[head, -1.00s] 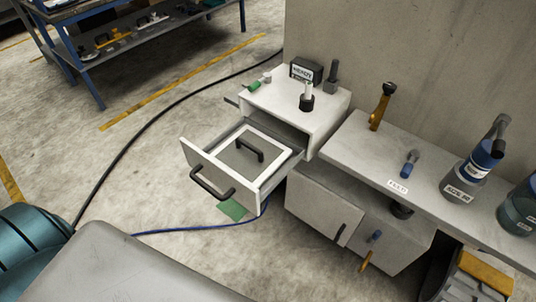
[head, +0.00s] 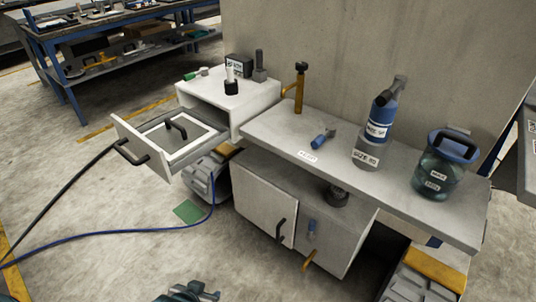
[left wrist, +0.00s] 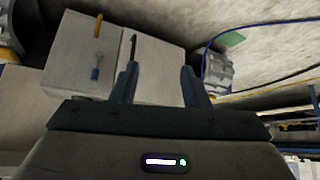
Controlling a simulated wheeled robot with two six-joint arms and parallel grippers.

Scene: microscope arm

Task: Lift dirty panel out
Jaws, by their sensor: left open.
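The panel (head: 165,141) is a grey sheet with a white frame and a dark handle (head: 177,127) on top. It lies inside the pulled-out drawer (head: 141,143) of the white cabinet (head: 229,104). My left gripper (head: 197,290) shows at the bottom edge of the head view, low and well apart from the drawer. In the left wrist view my left gripper (left wrist: 158,82) is open with nothing between its fingers, and a grey cabinet lies beyond them. The panel is not clearly seen in that view. My right gripper is in neither view.
A grey bench (head: 280,133) holds a blue-topped bottle (head: 378,128), a green jug (head: 436,172) and a yellow-handled tool (head: 299,88). A blue cable (head: 110,232) and green sheet (head: 188,211) lie on the floor.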

